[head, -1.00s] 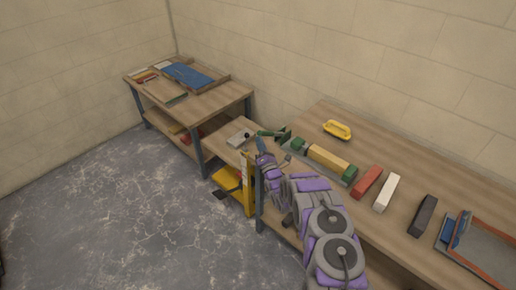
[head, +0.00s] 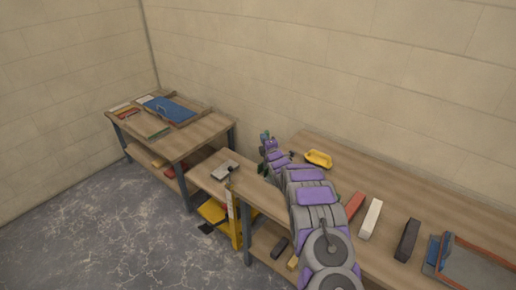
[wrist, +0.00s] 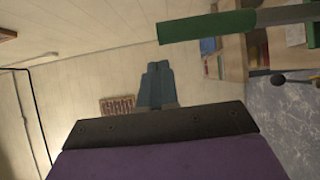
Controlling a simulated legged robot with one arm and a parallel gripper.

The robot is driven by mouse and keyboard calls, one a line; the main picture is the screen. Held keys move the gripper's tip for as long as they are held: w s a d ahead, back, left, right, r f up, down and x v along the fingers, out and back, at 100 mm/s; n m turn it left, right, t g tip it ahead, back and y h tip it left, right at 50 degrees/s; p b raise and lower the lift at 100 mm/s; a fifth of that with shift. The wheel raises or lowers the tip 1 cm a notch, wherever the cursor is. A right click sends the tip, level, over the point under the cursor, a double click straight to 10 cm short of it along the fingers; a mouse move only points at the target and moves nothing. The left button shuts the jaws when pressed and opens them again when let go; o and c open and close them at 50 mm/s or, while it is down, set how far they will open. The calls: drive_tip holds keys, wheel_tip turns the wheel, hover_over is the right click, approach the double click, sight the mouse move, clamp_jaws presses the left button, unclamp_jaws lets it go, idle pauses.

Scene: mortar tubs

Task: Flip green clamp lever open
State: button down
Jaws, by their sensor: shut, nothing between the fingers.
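The green clamp lever (wrist: 205,27) crosses the upper right of the wrist view as a long bar. My gripper (wrist: 157,68) is shut and empty, its two blue-grey fingers together just below and left of the lever's end. A gap shows between fingers and lever in that view; their depth is unclear. In the head view my gripper (head: 265,137) is at the far end of my raised arm, over the back left end of the long bench. My arm hides the clamp body and most of the lever there.
The long bench (head: 440,210) holds a yellow handle (head: 318,158), a red block (head: 354,205), a white block (head: 371,219) and a dark block (head: 407,240). A lower shelf with a grey plate (head: 225,170) lies left. A second table (head: 200,130) stands beyond.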

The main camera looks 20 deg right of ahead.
drive_tip(key=shift+w+d+r, duration=0.3)
drive_tip(key=shift+d+r, duration=0.05)
drive_tip(key=shift+d, duration=0.2)
drive_tip(key=shift+w+d+r, duration=0.3)
drive_tip(key=shift+d, duration=0.2)
